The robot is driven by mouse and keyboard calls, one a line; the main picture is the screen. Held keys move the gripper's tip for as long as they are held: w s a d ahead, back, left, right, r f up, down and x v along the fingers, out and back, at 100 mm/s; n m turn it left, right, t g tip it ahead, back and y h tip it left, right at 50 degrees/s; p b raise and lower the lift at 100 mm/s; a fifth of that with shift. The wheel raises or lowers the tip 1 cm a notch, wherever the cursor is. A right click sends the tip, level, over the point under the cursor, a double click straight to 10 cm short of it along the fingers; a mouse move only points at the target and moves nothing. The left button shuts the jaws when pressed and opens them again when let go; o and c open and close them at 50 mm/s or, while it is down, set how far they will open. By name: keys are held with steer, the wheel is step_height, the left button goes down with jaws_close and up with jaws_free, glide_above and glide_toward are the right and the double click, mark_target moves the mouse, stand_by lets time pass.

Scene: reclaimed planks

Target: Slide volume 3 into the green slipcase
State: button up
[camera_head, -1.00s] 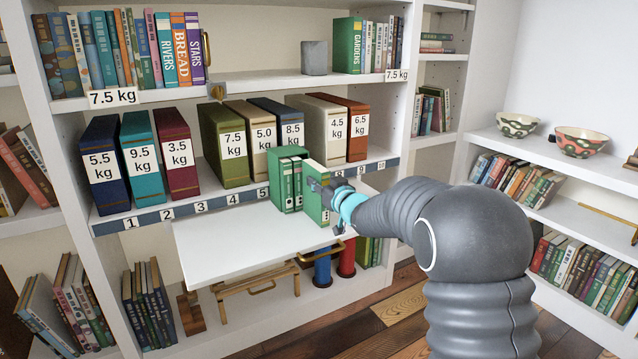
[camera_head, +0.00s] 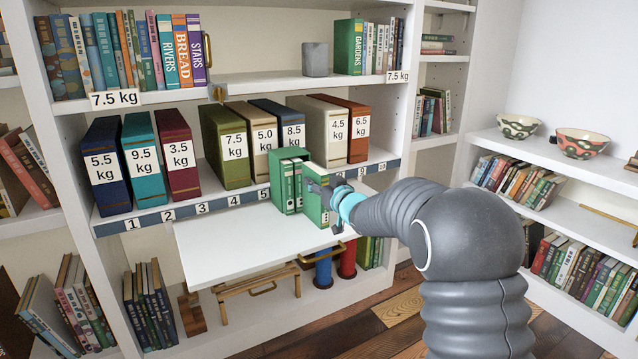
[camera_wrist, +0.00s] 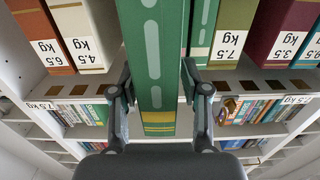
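The green slipcase (camera_head: 287,153) stands upright on the pull-out white board, with green volumes (camera_head: 293,187) showing at its front. Volume 3 (camera_head: 315,204), a green book with pale marks on its spine, stands upright just right of the slipcase, its spine facing out. My gripper (camera_head: 329,193) is shut on it from the front. In the wrist view the spine of volume 3 (camera_wrist: 157,70) runs between both fingers, and the green set (camera_wrist: 204,20) is close on the right. The volume's far end and the slot behind it are hidden.
The white board (camera_head: 240,245) is clear left of the slipcase. Weight-labelled binders, such as the green 7.5 kg one (camera_head: 225,150), line the shelf behind. Blue (camera_head: 323,270) and red (camera_head: 347,262) cylinders stand below.

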stand_by(0.3)
steer(key=v, duration=1.2)
steer(key=c, duration=0.4)
steer(key=shift+a+f+b, duration=0.1)
steer(key=shift+f+b, duration=0.2)
steer(key=shift+b, duration=0.1)
steer(key=c, duration=0.4)
steer(key=f+b, duration=0.1)
steer(key=b, duration=0.1)
steer(key=f+b, duration=0.1)
steer(key=b, duration=0.2)
steer(key=s+a+f+b, duration=0.1)
steer(key=b, duration=0.1)
steer(key=shift+f+n, duration=0.25)
steer(key=shift+n, duration=0.15)
jaws_close()
steer(key=shift+w+a+f+n+t+h+b, duration=0.15)
steer(key=shift+w+a+n+b, duration=0.25)
steer(key=shift+w+n, duration=0.85)
steer(key=shift+w+a+f+n+t+h+b, duration=0.15)
steer(key=shift+w+n+b, duration=0.45)
steer(key=shift+n, duration=1.3)
steer(key=shift+w+a+f+n+h+b, duration=0.15)
steer(key=shift+w+a+n+b, duration=0.3)
steer(key=shift+w+n, duration=0.75)
